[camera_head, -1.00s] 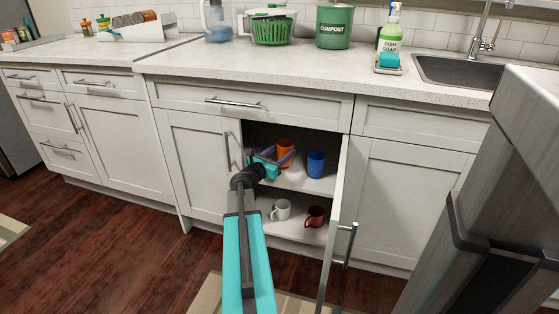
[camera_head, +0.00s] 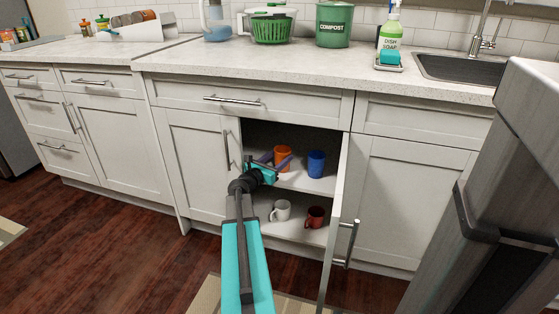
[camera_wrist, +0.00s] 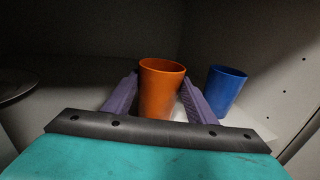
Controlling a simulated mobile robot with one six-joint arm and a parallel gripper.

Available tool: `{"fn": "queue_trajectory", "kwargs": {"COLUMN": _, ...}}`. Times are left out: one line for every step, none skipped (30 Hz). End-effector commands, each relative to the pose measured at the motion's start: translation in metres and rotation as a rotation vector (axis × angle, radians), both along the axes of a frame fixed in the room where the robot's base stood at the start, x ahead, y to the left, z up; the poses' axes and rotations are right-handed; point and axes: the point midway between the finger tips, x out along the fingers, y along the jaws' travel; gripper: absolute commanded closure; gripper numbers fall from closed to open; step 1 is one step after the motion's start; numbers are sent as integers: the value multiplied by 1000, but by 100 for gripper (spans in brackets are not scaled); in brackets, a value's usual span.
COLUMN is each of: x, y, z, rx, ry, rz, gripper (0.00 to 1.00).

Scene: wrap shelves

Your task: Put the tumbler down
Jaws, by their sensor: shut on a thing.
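The orange tumbler (camera_wrist: 160,92) is upright between the two purple fingers of my gripper (camera_wrist: 160,98) in the wrist view. My gripper is shut on it. In the head view the orange tumbler (camera_head: 283,157) is at the upper shelf (camera_head: 298,181) of the open cabinet, with my gripper (camera_head: 274,164) reaching in from the front left. The tumbler's base is hidden behind my gripper, so I cannot tell whether it touches the shelf.
A blue tumbler (camera_head: 316,164) stands just right on the same shelf; it also shows in the wrist view (camera_wrist: 225,90). A white mug (camera_head: 281,210) and a red mug (camera_head: 315,217) sit on the lower shelf. The open cabinet door (camera_head: 340,225) stands at the right.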

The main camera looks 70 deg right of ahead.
Motion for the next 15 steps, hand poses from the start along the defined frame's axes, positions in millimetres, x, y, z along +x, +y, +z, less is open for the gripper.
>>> {"fn": "queue_trajectory", "kwargs": {"x": 0, "y": 0, "z": -1, "rx": -1, "ry": 0, "rz": 0, "gripper": 71}}
{"fn": "queue_trajectory", "kwargs": {"x": 0, "y": 0, "z": 0, "rx": -1, "ry": 0, "rz": 0, "gripper": 71}}
{"fn": "queue_trajectory", "kwargs": {"x": 0, "y": 0, "z": 0, "rx": -1, "ry": 0, "rz": 0, "gripper": 71}}
{"fn": "queue_trajectory", "kwargs": {"x": 0, "y": 0, "z": 0, "rx": -1, "ry": 0, "rz": 0, "gripper": 71}}
{"fn": "queue_trajectory", "kwargs": {"x": 0, "y": 0, "z": 0, "rx": -1, "ry": 0, "rz": 0, "gripper": 71}}
{"fn": "queue_trajectory", "kwargs": {"x": 0, "y": 0, "z": 0, "rx": -1, "ry": 0, "rz": 0, "gripper": 71}}
{"fn": "queue_trajectory", "kwargs": {"x": 0, "y": 0, "z": 0, "rx": -1, "ry": 0, "rz": 0, "gripper": 71}}
{"fn": "queue_trajectory", "kwargs": {"x": 0, "y": 0, "z": 0, "rx": -1, "ry": 0, "rz": 0, "gripper": 71}}
{"fn": "queue_trajectory", "kwargs": {"x": 0, "y": 0, "z": 0, "rx": -1, "ry": 0, "rz": 0, "gripper": 71}}
{"fn": "queue_trajectory", "kwargs": {"x": 0, "y": 0, "z": -1, "rx": -1, "ry": 0, "rz": 0, "gripper": 71}}
{"fn": "queue_trajectory", "kwargs": {"x": 1, "y": 0, "z": -2, "rx": -1, "ry": 0, "rz": 1, "gripper": 71}}
{"fn": "queue_trajectory", "kwargs": {"x": 1, "y": 0, "z": -3, "rx": -1, "ry": 0, "rz": 1, "gripper": 71}}
{"fn": "queue_trajectory", "kwargs": {"x": 1, "y": 0, "z": -3, "rx": -1, "ry": 1, "rz": 1, "gripper": 71}}
{"fn": "queue_trajectory", "kwargs": {"x": 1, "y": 0, "z": -4, "rx": -1, "ry": 1, "rz": 1, "gripper": 71}}
{"fn": "queue_trajectory", "kwargs": {"x": 1, "y": 0, "z": -3, "rx": -1, "ry": 0, "rz": 1, "gripper": 42}}
